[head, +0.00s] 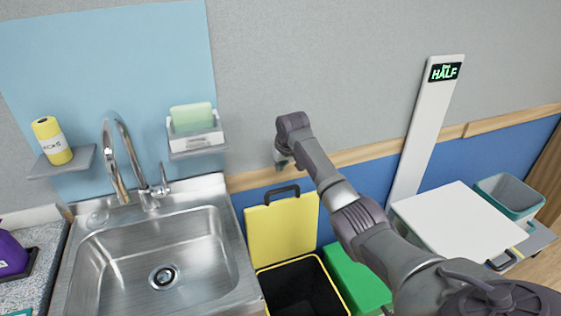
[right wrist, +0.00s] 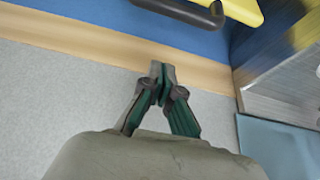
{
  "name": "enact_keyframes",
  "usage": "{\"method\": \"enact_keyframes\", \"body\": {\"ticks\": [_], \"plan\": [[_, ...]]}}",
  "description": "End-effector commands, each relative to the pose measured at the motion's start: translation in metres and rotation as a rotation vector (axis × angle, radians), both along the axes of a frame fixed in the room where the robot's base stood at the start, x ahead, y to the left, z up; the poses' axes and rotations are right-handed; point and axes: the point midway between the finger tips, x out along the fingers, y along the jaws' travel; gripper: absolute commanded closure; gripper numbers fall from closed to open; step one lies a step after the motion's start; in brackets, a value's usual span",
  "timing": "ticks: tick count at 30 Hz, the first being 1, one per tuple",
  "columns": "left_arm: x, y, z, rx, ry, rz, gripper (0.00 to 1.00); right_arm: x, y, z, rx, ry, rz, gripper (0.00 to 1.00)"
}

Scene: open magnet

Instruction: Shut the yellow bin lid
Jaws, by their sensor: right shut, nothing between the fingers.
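The yellow bin lid (head: 281,229) stands open and upright against the blue wall panel in the head view, with a dark handle (head: 281,194) at its top edge. The bin (head: 300,288) below it has a yellow rim and a black, open inside. My right gripper (head: 281,165) is shut and empty, above and apart from the lid's handle, near the wooden rail. In the right wrist view its fingertips (right wrist: 162,78) meet, and the dark handle (right wrist: 180,10) and a bit of yellow lid (right wrist: 243,10) show at the top. My left gripper is not in view.
A steel sink (head: 165,255) with a tap stands left of the bin. A green lid (head: 356,277) lies right of it, partly behind my arm. A white lid (head: 458,222) and a small grey-teal bin (head: 510,195) are farther right. A shelf with a sponge (head: 192,117) juts from the wall.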

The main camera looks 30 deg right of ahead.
Motion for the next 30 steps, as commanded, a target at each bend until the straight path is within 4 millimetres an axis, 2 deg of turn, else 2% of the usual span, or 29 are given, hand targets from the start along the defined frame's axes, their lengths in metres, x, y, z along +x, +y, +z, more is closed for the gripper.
{"method": "enact_keyframes", "body": {"ticks": [6,16,18,30], "plan": [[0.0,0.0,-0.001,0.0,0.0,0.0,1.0,0.014,-0.003,-0.031,0.001,0.003,-0.001,1.0],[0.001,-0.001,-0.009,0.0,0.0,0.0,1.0,0.026,-0.006,-0.057,0.0,0.001,0.001,1.0],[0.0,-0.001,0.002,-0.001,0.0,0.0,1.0,0.02,-0.005,-0.053,-0.003,0.001,0.002,1.0],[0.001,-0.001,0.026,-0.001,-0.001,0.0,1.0,-0.009,0.002,-0.057,-0.002,0.0,0.001,1.0]]}}
